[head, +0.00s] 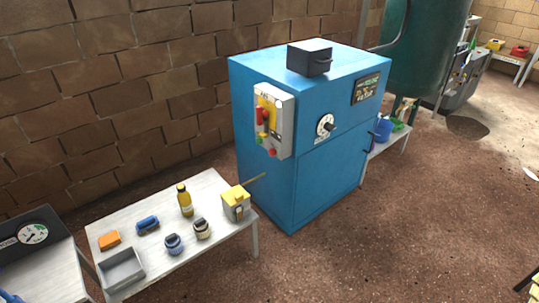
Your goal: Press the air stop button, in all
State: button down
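Any labels are too small to read, so I cannot tell which one is the air stop button. My gripper is not in view, and nothing touches the box.
A white table (180,252) left of the cabinet holds a yellow bottle (184,200), a yellow-topped box (236,204), jars and a grey tray (121,268). A thin stick (255,179) points toward the cabinet. A dark box (309,57) sits on top. Brown floor (400,240) in front is clear.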

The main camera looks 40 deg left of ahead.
aim_at(272, 153)
jog(key=u, duration=0.75)
jog(key=i, duration=0.2)
jog(key=u, duration=1.1)
